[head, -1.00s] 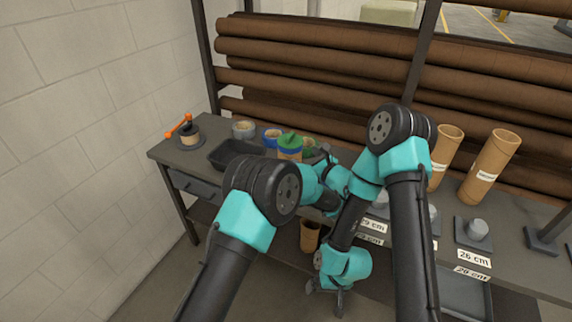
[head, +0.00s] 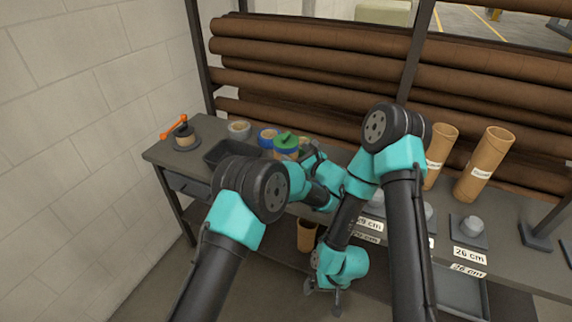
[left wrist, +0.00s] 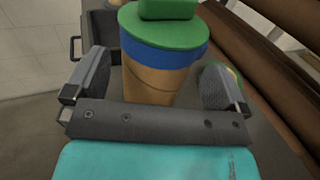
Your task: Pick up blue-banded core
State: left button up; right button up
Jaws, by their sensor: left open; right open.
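The blue-banded core (left wrist: 160,85) is a brown cardboard cylinder with a blue band and a green lid on top. In the head view the core (head: 286,153) stands upright on the bench, partly behind my left arm. My left gripper (left wrist: 158,90) is open, with one finger on each side of the core and visible gaps to it; its fingertips are hard to make out in the head view. My right gripper (head: 324,294) is open and empty, hanging low in front of the bench.
A blue ring-shaped roll (head: 268,137) and a grey one (head: 239,129) stand left of the core. A dark tray (head: 222,153) and an orange-handled tool (head: 180,133) lie further left. Tall brown tubes (head: 484,165) stand at the right. Brown rolls fill the rack behind.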

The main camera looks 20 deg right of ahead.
pick_arm(q)
jog(key=x, duration=0.4)
jog(key=shift+w+a, duration=0.15)
jog(key=shift+w, duration=0.15)
jog(key=c, duration=1)
